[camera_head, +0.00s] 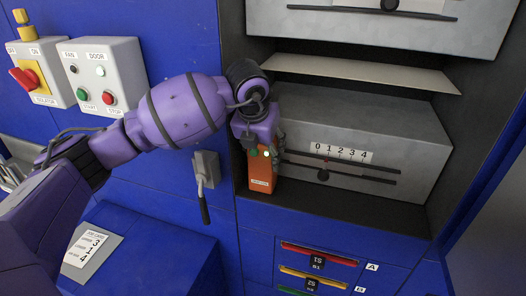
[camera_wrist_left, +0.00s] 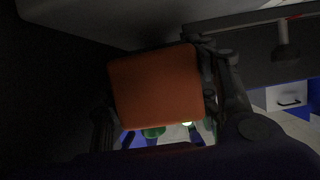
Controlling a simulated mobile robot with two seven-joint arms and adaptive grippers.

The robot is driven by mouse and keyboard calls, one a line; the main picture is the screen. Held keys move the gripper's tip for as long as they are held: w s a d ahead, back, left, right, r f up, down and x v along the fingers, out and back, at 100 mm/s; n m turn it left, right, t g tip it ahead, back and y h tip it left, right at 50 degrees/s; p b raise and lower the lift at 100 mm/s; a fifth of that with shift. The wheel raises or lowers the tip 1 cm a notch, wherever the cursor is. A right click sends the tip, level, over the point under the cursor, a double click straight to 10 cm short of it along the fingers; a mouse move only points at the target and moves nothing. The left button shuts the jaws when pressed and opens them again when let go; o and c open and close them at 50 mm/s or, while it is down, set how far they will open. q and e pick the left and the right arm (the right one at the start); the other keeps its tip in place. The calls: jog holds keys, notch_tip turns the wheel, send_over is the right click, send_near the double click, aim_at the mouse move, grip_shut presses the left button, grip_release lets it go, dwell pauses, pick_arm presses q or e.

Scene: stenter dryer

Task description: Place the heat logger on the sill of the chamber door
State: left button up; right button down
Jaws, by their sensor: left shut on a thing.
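The heat logger, an orange box (camera_head: 263,172) with a small label and a green button near its top, is upright in my left gripper (camera_head: 264,140). It hangs at the left end of the open chamber, just over the dark sill (camera_head: 345,203). I cannot tell whether its bottom touches the sill. In the left wrist view the orange face (camera_wrist_left: 155,85) fills the space between the two dark fingers of the left gripper (camera_wrist_left: 165,100), which is shut on it. My right gripper is not in view.
A grey block with a 0-to-4 scale (camera_head: 342,153) and slider knob stands behind the sill, close to the logger's right. A grey lever (camera_head: 204,180) hangs left of the opening. Red and yellow slots (camera_head: 318,255) lie below. The sill's middle and right are clear.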

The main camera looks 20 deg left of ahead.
pick_arm(q)
jog(key=o, duration=1.1)
jog(key=shift+o, duration=0.2)
